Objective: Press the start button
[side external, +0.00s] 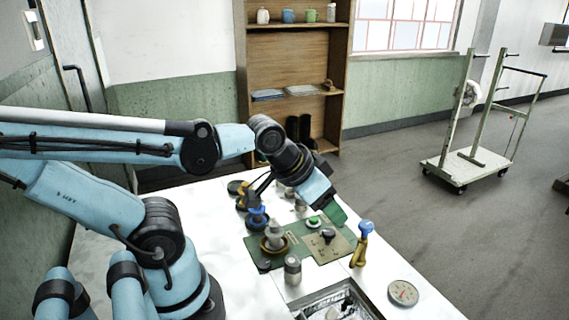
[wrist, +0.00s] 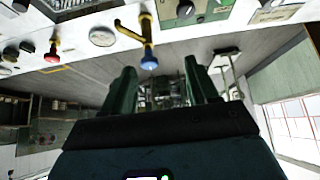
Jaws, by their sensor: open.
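A small green button (side external: 314,220) on a pale round base sits on the panel board (side external: 331,246) on the white table in the side external view. It is the likely start button, but no label can be read. My gripper (side external: 331,212) is above the panel's far right side, just right of the green button in the picture. I cannot tell its exact height, and no contact shows. In the wrist view my gripper (wrist: 161,75) has its two green fingers spread apart with nothing between them.
A yellow valve with a blue knob (side external: 361,246) stands right of the panel, near a round gauge (side external: 403,293). A black knob (side external: 327,235) is near the green button. A metal canister (side external: 292,270) and a basin (side external: 338,302) lie in front. A blue-handled valve (side external: 257,216) stands left.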

